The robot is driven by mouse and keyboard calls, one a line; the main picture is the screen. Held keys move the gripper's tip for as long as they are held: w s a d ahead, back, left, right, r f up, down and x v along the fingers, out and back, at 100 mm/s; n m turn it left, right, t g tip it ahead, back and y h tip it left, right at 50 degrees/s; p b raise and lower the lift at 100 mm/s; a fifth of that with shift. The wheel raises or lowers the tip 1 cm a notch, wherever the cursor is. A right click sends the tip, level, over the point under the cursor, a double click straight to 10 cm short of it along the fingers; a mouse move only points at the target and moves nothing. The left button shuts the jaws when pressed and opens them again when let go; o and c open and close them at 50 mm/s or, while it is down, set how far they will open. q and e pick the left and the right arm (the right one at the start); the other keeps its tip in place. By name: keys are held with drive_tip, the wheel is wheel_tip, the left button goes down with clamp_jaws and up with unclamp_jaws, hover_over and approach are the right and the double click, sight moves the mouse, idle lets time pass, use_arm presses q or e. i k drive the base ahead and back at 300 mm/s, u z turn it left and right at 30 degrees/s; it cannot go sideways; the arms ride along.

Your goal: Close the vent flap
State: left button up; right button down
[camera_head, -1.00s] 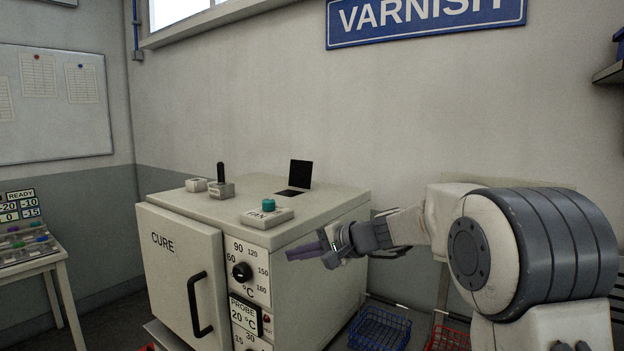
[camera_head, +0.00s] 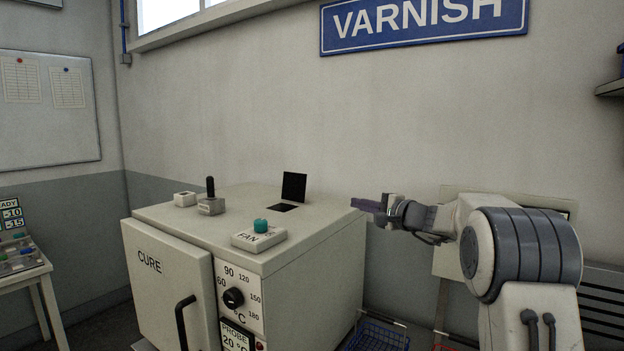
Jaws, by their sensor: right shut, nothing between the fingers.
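The vent flap (camera_head: 294,186) is a small black plate standing upright on top of the cream CURE oven (camera_head: 320,240), toward its back. A dark vent opening (camera_head: 282,208) shows in the oven top just in front of it. My right gripper (camera_head: 368,206) is shut and empty, with its purple-grey fingers pointing left. In the picture it is to the right of the flap, near the oven's right back edge, apart from the flap. My left gripper is not in view.
On the oven top are a FAN box with a green knob (camera_head: 260,226), a block with a black lever (camera_head: 210,198) and a small pale box (camera_head: 185,198). A blue basket (camera_head: 378,336) is low at right. The oven top around the flap is mostly clear.

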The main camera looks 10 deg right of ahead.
sight(294, 186)
drive_tip(key=i, duration=0.85)
drive_tip(key=u, duration=0.05)
